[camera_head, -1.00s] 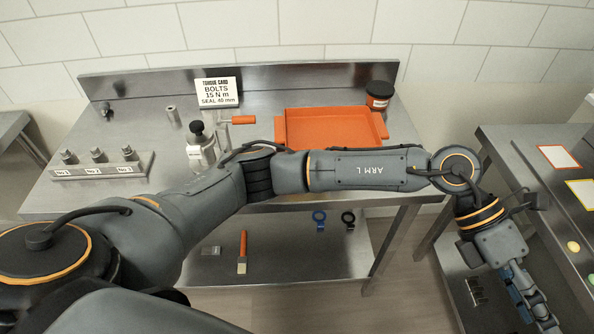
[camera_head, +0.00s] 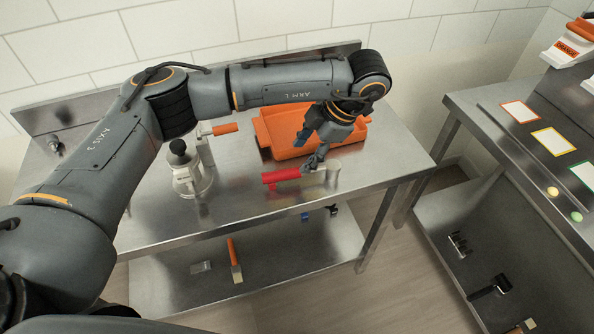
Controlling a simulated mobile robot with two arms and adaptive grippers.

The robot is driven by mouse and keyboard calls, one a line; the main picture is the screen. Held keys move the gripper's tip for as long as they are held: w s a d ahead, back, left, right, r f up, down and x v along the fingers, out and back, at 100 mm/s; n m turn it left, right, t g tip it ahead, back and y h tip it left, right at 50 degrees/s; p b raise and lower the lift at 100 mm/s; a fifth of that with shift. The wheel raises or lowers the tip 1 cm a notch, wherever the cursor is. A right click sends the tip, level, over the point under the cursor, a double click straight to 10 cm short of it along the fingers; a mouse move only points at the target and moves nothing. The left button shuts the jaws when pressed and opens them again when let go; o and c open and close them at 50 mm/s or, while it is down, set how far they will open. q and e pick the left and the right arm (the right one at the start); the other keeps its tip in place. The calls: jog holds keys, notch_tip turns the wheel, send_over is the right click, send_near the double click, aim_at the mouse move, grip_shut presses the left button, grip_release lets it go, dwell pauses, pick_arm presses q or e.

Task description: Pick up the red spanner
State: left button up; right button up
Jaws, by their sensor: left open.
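A red-handled tool (camera_head: 281,175), which I take for the red spanner, lies on the steel bench in front of the orange tray, near the bench's front edge. A pale grey piece (camera_head: 332,173) is at its right end; I cannot tell whether it belongs to the tool. My left gripper (camera_head: 307,153) reaches down from the upper right, fingers spread. One finger is close to the tool's right part. I cannot tell whether it touches. Nothing shows held between the fingers. My right gripper is not in view.
The orange tray (camera_head: 264,134) is just behind the tool, partly hidden by my arm. A brush (camera_head: 234,262) lies on the shelf below. Another steel table (camera_head: 470,118) is at the right.

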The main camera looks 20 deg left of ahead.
aim_at(293, 171)
pick_arm(q)
jog(key=x, duration=0.1)
jog(key=p+x, duration=0.1)
jog(key=x, duration=0.1)
jog(key=shift+s, duration=0.2)
jog(key=p+x, duration=0.2)
jog(key=x, duration=0.2)
jog(key=shift+s+d+f, duration=0.1)
jog(key=shift+f, duration=0.1)
jog(key=shift+c, duration=0.6)
grip_shut()
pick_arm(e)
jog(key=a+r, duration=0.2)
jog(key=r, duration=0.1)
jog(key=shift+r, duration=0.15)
